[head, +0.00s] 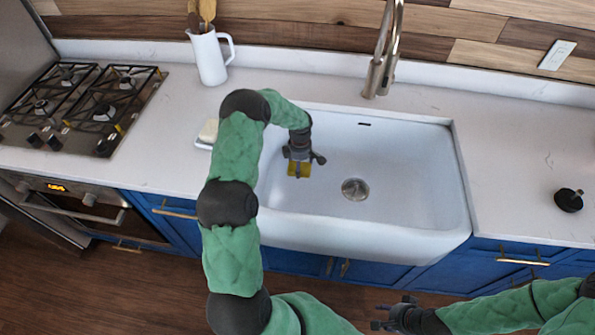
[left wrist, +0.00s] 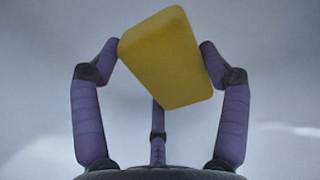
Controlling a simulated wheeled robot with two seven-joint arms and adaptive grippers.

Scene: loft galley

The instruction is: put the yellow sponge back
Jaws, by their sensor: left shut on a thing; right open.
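My left gripper (head: 300,160) is over the left part of the white sink basin (head: 400,185) and is shut on the yellow sponge (head: 299,171). In the left wrist view the sponge (left wrist: 165,58) sits tilted between the fingers of the left gripper (left wrist: 160,70), against a plain pale background. I cannot tell whether the sponge touches the basin floor. My right gripper (head: 390,315) is open and empty, low in front of the counter. A small white dish (head: 203,145) with a pale block on it is on the counter left of the sink, partly hidden by my left arm.
A tall faucet (head: 383,55) stands behind the sink. A white pitcher with wooden utensils (head: 209,58) is at the back left, and a gas stove (head: 85,105) is further left. A black knob-like object (head: 568,200) lies on the right counter, which is otherwise mostly clear.

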